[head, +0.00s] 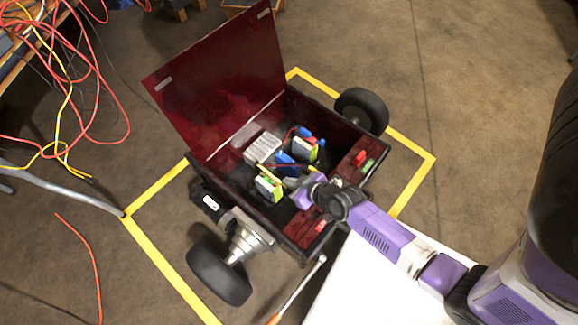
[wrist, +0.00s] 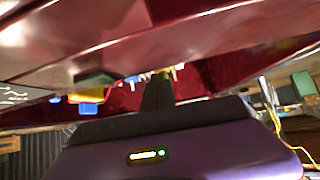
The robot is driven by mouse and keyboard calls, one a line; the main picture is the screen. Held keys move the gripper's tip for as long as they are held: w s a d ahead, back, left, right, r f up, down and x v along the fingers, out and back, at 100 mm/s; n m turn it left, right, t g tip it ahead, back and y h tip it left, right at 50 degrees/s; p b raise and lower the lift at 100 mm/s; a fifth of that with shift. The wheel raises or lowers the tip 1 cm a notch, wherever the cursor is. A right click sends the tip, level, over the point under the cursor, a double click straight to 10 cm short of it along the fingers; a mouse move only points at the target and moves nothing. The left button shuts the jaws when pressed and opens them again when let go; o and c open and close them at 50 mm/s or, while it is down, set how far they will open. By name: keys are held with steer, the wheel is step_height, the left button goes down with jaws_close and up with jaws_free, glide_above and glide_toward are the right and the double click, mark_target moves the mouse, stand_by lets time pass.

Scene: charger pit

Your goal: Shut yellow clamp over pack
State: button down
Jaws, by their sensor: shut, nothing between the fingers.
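My gripper (head: 303,192) reaches into the open dark red wheeled box (head: 325,217), low among the parts near its front side. Its fingers are shut with nothing held, and a dark finger shows in the wrist view (wrist: 157,92). A small yellow piece (head: 314,168), perhaps the yellow clamp, shows just beyond the gripper. Its open or shut position is too small to tell. A pale ribbed block (head: 262,147), perhaps the pack, sits by the lid hinge. My gripper and wrist hide part of the box floor.
Green-and-white blocks with yellow edges (head: 268,187) and blue parts (head: 285,161) crowd the box. Thin red wires cross above them. The raised lid (head: 222,75) stands along the far left side. Red panels (head: 352,163) flank the front. Yellow floor tape (head: 160,262) surrounds the box.

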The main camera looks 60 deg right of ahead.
steer(key=shift+s+a+f, duration=0.1)
steer(key=shift+s+f, duration=0.25)
steer(key=shift+f, duration=0.3)
steer(key=d+r+p+v, duration=0.1)
steer(key=p+v, duration=0.2)
steer(key=v, duration=0.5)
steer(key=shift+w+a, duration=0.4)
